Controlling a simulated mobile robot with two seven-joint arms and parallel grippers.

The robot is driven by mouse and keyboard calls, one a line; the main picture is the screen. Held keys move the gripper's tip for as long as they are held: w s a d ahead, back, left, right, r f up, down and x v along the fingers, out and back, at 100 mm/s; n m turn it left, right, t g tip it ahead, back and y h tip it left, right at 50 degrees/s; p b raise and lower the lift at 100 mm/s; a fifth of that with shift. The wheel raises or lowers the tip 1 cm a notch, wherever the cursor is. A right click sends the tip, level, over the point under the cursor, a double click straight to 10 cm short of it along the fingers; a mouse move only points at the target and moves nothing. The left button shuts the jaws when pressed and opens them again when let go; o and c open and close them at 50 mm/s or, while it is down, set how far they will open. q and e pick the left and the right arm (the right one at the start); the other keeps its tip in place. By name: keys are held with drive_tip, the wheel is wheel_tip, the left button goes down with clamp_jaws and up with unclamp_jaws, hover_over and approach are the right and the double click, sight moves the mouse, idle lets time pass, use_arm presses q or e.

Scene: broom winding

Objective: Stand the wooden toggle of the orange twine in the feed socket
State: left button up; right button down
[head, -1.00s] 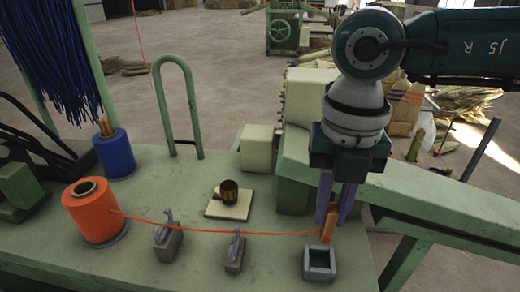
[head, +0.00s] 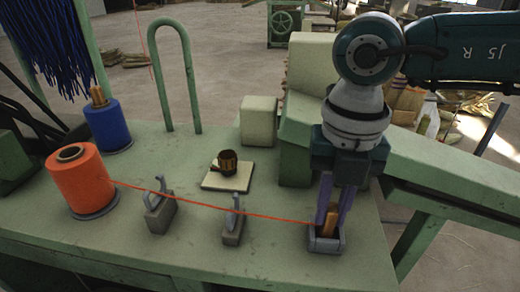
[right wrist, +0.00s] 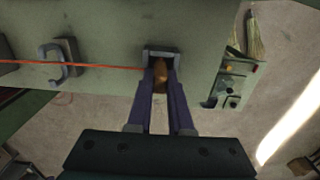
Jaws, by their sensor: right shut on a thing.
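The wooden toggle (head: 331,224) is held upright between the purple fingers of my right gripper (head: 331,208), which is shut on it. Its lower end is inside or just over the grey feed socket (head: 325,246); the socket wall hides whether it touches the bottom. In the right wrist view, the toggle (right wrist: 160,76) shows between the fingers beside the socket (right wrist: 162,50). The orange twine (head: 270,216) runs taut from the orange spool (head: 78,182) across two grey guides to the toggle. I cannot tell whether it sits inside their hooks. My left gripper is out of view.
The guides (head: 160,212) and (head: 233,226) stand between spool and socket. A blue spool (head: 108,127) stands at the left. The green table's right edge is close to the socket.

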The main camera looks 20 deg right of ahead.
idle(0.3)
drive_tip(key=c, duration=0.8)
unclamp_jaws()
drive_tip(key=shift+o, duration=0.2)
drive_tip(key=shift+r, duration=0.1)
